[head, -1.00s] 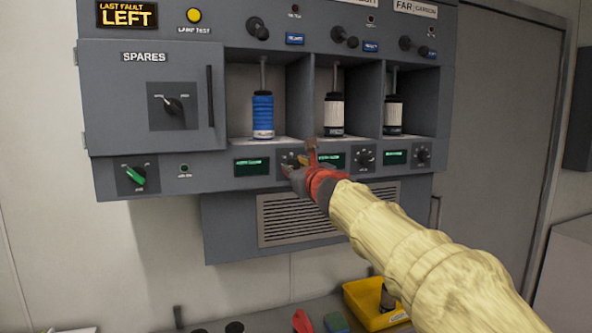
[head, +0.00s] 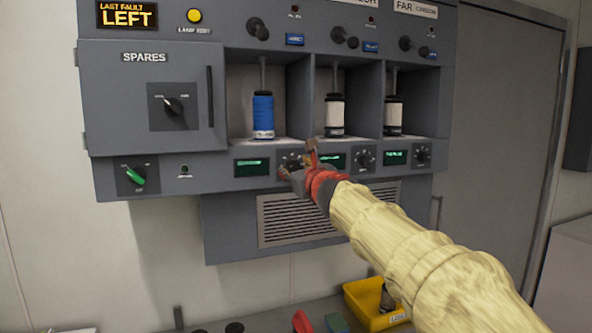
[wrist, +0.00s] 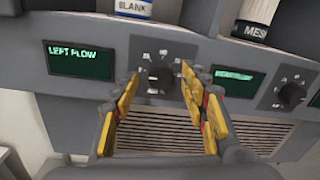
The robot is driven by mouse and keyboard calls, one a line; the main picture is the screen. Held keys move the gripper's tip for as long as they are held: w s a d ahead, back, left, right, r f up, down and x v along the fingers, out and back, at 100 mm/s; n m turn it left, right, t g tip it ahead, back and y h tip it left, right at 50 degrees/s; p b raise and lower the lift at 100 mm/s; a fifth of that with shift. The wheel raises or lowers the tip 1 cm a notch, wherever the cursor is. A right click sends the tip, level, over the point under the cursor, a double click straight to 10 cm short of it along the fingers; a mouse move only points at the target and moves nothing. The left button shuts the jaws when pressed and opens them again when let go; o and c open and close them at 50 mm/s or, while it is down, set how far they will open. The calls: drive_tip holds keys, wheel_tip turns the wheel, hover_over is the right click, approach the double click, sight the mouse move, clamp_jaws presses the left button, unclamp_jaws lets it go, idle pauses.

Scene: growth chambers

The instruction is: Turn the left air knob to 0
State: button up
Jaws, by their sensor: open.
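The left air knob (wrist: 160,76) is a dark round dial with white marks around it, just right of a green screen reading LEFT FLOW (wrist: 80,62). In the head view the knob (head: 292,163) is partly hidden by my gripper (head: 297,162). In the wrist view my gripper (wrist: 160,95) is open, its yellow-padded fingers on either side of the knob. I cannot tell whether the fingers touch it. The knob's exact setting is too small to read.
A second dial (wrist: 291,94) sits to the right beside another green screen (wrist: 238,80). Above, a blue canister (head: 263,115) and two white ones stand in open bays. A vent grille (head: 290,220) lies below. A yellow bin (head: 365,305) stands on the bench.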

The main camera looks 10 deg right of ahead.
drive_tip(key=s, duration=1.1)
drive_tip(key=shift+s+d, duration=0.3)
drive_tip(key=shift+s, duration=0.1)
